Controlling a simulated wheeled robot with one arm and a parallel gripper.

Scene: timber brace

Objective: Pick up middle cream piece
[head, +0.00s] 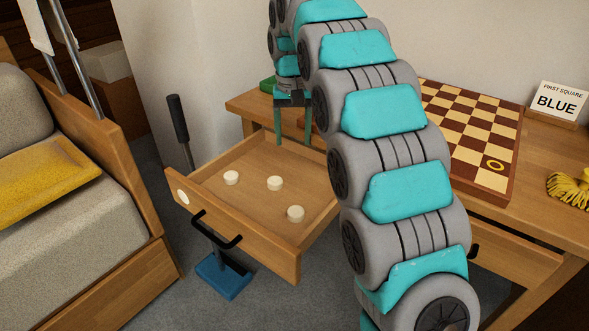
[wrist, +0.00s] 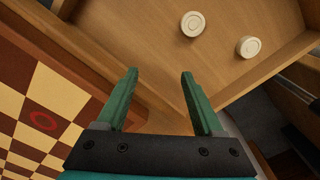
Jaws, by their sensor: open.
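Three round cream pieces lie apart on the floor of the open wooden drawer (head: 245,254) in the head view: a left one (head: 231,178), the middle one (head: 275,183) and a front right one (head: 295,213). My gripper (head: 293,141) is open and empty, fingers pointing down at the drawer's back end, behind the pieces. In the wrist view my green fingers (wrist: 160,73) are spread with nothing between them. Two cream pieces show beyond them, one near the top centre (wrist: 192,24) and one further right (wrist: 249,47); I cannot tell which is the middle one. The third is out of that view.
A checkered board (head: 470,130) with a yellow ring lies on the wooden desk (head: 540,150), right of my arm. A sign reading "FIRST SQUARE BLUE" (head: 557,103) and a yellow stringy item (head: 570,188) are at the right. The drawer walls (wrist: 265,70) surround the pieces.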

